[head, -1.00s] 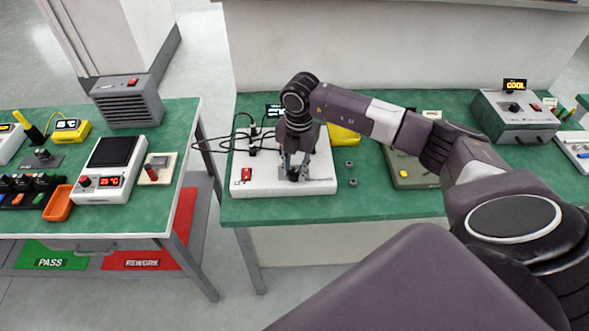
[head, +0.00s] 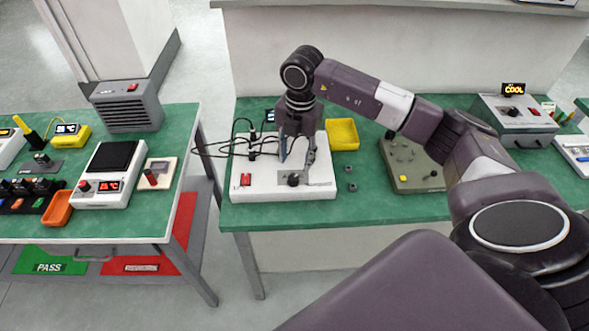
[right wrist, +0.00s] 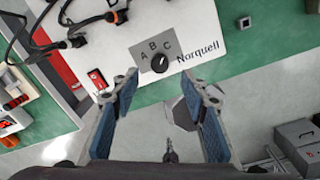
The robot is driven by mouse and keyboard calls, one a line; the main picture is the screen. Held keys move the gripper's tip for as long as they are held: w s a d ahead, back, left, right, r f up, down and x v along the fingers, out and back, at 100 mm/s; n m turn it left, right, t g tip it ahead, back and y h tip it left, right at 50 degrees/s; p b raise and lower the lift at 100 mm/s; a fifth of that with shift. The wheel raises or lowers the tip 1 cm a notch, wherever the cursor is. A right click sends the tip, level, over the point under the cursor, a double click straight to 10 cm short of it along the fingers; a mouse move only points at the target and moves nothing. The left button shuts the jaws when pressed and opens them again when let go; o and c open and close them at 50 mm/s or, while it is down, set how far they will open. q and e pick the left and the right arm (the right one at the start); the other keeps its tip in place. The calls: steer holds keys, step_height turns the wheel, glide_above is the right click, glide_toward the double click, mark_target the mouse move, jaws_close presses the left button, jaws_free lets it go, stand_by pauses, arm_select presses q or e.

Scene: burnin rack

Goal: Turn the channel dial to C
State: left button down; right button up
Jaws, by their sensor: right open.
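The channel dial (head: 293,180) is a black knob on a grey plate on the white panel (head: 255,190). In the right wrist view the dial (right wrist: 160,64) sits below the letters A, B and C, and its pale mark appears to point up and right, towards C. My right gripper (head: 297,161) is open and empty, above the panel and apart from the dial. In the right wrist view its two fingers (right wrist: 160,84) stand wide apart, with the dial beyond the gap between them. My left gripper is not in view.
A red switch (head: 246,179) is on the panel left of the dial, with black cables (head: 240,146) behind. A yellow tray (head: 343,134) stands behind right, and a grey-green box (head: 412,170) to the right.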

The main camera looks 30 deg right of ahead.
step_height(320, 180, up, 5)
steer(key=shift+s, duration=0.1)
stand_by(0.6)
